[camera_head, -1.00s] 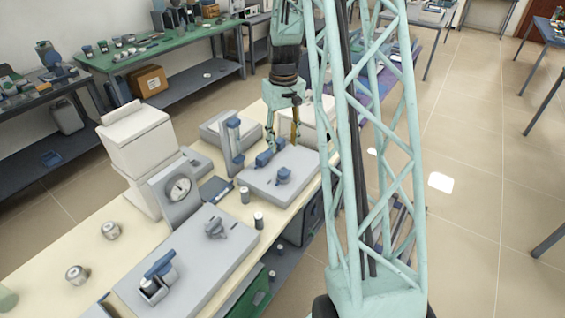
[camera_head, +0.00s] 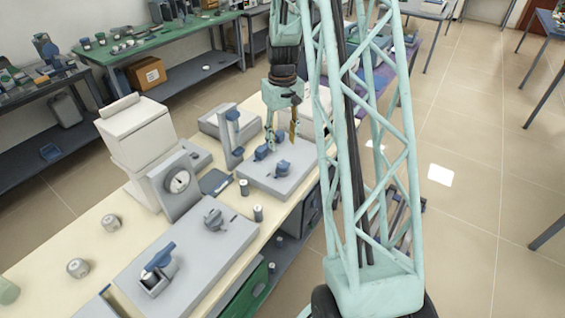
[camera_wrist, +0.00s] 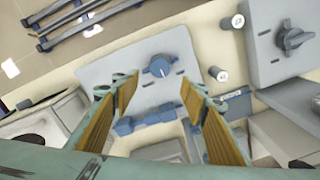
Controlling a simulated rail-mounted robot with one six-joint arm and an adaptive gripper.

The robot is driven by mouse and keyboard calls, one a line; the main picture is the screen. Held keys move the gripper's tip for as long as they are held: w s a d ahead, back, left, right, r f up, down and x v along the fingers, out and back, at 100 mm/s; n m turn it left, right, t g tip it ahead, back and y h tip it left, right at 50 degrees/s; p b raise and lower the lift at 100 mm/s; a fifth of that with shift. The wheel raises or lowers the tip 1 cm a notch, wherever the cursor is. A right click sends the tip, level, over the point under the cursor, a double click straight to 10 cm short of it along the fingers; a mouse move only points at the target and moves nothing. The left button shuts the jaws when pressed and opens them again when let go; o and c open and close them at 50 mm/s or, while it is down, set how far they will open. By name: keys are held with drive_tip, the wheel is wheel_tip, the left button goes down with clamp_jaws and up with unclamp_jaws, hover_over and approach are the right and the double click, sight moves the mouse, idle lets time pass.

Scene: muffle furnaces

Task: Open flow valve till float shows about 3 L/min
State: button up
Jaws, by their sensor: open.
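A low grey box (camera_head: 262,187) on the bench carries a blue knob (camera_head: 283,167) on top, with another blue part (camera_head: 261,153) behind it. The knob also shows in the wrist view (camera_wrist: 158,67), with a white pointer mark. An upright flow meter column (camera_head: 231,138) with a blue piece near its top stands behind the box. Its float and scale are too small to read. My gripper (camera_head: 281,142) is open and empty above the box's far part. In the wrist view, the knob lies beyond and between the two yellow-lined fingers, apart from both.
Two small cylinders (camera_head: 244,187) (camera_head: 258,213) stand left of the box. A white unit with a round dial (camera_head: 178,181) and a second grey box with a knob (camera_head: 213,219) are nearer.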

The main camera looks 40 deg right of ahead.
sight(283, 164)
drive_tip(key=shift+f, duration=5.6)
drive_tip(key=c, duration=0.8)
drive_tip(key=shift+c, duration=0.2)
drive_tip(key=shift+m+b, duration=0.4)
drive_tip(key=shift+b, duration=0.2)
drive_tip(key=shift+m, duration=0.5)
